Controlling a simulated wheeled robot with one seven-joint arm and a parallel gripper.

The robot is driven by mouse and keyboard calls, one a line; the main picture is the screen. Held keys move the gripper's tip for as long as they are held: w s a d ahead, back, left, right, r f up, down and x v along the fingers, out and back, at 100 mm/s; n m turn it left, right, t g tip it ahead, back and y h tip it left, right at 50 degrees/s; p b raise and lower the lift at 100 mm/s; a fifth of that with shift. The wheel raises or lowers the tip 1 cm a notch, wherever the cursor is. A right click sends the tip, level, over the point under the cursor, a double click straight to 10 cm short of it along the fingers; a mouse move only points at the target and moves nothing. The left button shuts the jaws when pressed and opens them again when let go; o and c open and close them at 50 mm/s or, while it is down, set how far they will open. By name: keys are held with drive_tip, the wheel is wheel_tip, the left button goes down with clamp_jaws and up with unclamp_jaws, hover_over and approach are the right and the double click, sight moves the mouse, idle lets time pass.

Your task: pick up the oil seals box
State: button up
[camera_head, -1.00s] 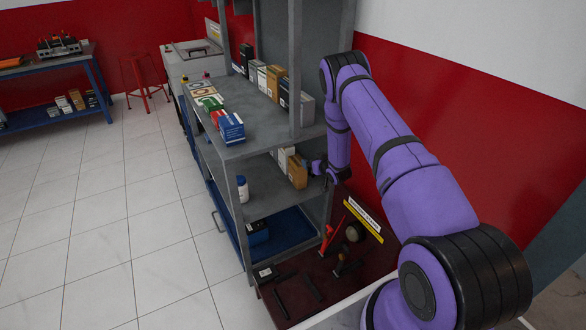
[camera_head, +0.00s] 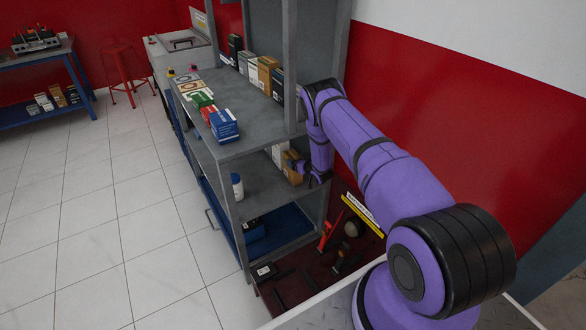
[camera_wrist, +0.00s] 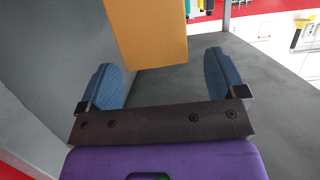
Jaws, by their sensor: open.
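A tan-orange box (camera_head: 292,170) stands on the middle shelf of the grey rack, close to a rack upright; its lettering cannot be read, so I cannot confirm it is the oil seals box. In the wrist view the orange box (camera_wrist: 148,32) rises just beyond and between the fingertips, slightly left of centre. My gripper (camera_wrist: 163,78) is open, with one blue finger on each side and nothing between the finger pads. In the head view my gripper (camera_head: 300,164) is at the box's right side, and its fingers are partly hidden.
A light box (camera_head: 279,154) stands behind the tan one. A white bottle with a blue cap (camera_head: 237,187) stands on the same shelf's front. Several boxes stand on the upper shelf (camera_head: 249,115). A grey wall panel (camera_wrist: 60,60) is close on the left in the wrist view.

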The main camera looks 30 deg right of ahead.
sight(294, 157)
drive_tip(key=shift+x, duration=2)
drive_tip(key=shift+d, duration=0.15)
drive_tip(key=c, duration=1.5)
drive_tip(key=shift+r, duration=0.1)
